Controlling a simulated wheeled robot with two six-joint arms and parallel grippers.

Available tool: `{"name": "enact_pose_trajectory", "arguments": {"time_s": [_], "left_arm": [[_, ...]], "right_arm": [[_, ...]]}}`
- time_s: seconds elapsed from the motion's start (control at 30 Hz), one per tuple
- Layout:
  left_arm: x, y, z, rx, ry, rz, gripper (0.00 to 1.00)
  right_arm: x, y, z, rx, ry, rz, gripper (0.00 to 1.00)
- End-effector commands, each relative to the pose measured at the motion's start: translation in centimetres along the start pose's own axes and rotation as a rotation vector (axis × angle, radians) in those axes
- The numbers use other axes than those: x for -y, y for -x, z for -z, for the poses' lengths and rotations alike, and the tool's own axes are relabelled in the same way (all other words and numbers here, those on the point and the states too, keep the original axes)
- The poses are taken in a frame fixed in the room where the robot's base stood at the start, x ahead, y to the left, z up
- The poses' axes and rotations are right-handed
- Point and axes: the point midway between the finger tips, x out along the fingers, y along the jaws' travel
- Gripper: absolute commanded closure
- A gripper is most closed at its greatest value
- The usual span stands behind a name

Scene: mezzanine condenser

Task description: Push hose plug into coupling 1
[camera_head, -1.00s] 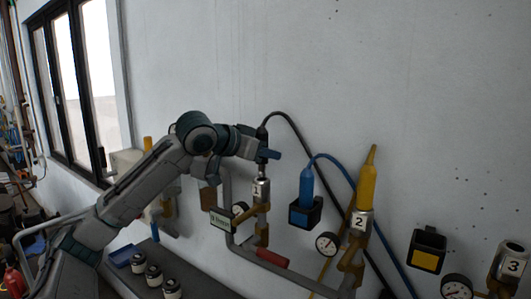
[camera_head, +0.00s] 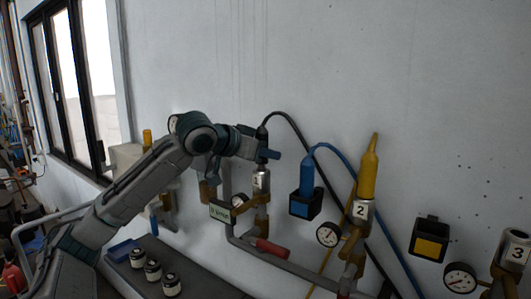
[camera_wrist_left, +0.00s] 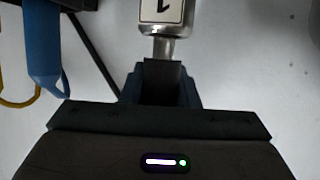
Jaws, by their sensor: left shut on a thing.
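My left gripper (camera_head: 269,154) has blue fingers and is shut on the black hose plug (camera_head: 262,132), just above coupling 1 (camera_head: 261,181). A black hose curves out of the plug's top. Coupling 1 is a silver upright cylinder with a white "1" label. In the left wrist view the dark plug (camera_wrist_left: 162,78) sits between the fingers, and its end meets the silver neck of coupling 1 (camera_wrist_left: 163,22). The plug looks in line with the coupling. I cannot tell how deep it sits. My right gripper is not in view.
Right of coupling 1, a blue plug (camera_head: 307,177) stands in a black holder. A yellow plug (camera_head: 368,172) stands in coupling 2 (camera_head: 361,212). Coupling 3 (camera_head: 516,253) is at the far right. Gauges, pipes and a red handle (camera_head: 270,248) lie below. The wall above is clear.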

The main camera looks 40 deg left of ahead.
Motion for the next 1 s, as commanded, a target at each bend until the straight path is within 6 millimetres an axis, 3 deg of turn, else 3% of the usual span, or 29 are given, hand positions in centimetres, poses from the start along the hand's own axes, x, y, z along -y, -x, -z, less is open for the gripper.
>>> {"name": "enact_pose_trajectory", "arguments": {"time_s": [0.6,0.63,0.73,1.0], "left_arm": [[0.0,-0.6,-1.5,0.0,0.0,0.0,0.97],[0.0,-0.6,-1.4,-0.001,0.0,0.0,0.66],[0.0,-0.6,-1.4,0.0,0.0,0.0,0.47],[0.0,-0.6,-1.4,0.0,0.0,0.0,0.47]], "right_arm": [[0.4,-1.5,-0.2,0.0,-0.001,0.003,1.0],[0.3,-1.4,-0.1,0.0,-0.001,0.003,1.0],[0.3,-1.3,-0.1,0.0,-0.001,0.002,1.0],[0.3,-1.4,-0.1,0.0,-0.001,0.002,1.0]]}}
